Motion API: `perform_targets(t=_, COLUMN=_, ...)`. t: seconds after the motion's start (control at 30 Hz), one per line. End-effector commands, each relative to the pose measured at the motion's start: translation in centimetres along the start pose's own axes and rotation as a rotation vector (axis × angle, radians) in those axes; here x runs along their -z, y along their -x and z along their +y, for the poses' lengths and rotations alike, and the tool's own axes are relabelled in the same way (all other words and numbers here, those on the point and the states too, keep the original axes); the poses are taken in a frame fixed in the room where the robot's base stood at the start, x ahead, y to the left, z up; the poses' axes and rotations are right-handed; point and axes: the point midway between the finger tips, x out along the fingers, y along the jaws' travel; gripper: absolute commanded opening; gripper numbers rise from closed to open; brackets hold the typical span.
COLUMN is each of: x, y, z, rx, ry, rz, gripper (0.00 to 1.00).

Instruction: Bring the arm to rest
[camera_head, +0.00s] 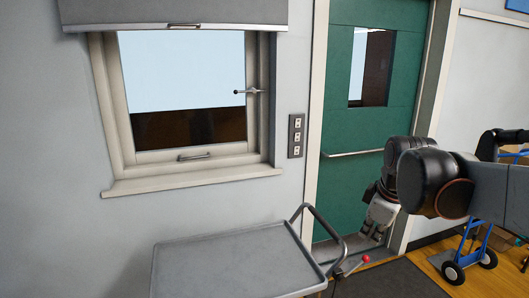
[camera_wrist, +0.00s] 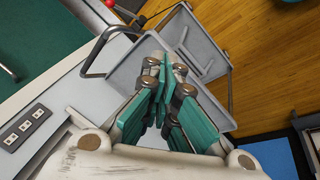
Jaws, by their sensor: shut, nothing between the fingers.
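My arm reaches in from the right side of the head view, in front of the green door. My gripper (camera_head: 374,230) points downward there, above and to the right of the grey cart, with its fingertips small and partly hard to make out. In the wrist view, the teal finger pads of my gripper (camera_wrist: 164,68) come together at the tips with nothing between them. The cart shows beyond the fingertips, and I cannot tell from this view how far apart they are.
A grey cart (camera_head: 235,262) with a bent handle stands at the front below the window (camera_head: 188,85). A red-tipped lever (camera_head: 366,259) sits beside it. The green door (camera_head: 352,118) is behind my arm. A blue hand truck (camera_head: 472,246) stands at right on the wooden floor.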

Motion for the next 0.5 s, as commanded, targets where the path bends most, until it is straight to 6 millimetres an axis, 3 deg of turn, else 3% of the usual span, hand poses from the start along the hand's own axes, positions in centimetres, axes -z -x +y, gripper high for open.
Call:
perform_targets(t=0.03, x=-0.6, y=0.5, z=-1.7, rx=-0.013, ry=-0.054, rz=0.011, gripper=0.00)
perform_targets(t=0.23, x=-2.7, y=1.8, z=-7.1, rx=-0.062, ry=-0.298, rz=0.067, gripper=0.00)
perform_targets(t=0.5, x=-6.1, y=1.6, z=-14.1, rx=-0.099, ry=-0.622, rz=0.164, gripper=0.00)
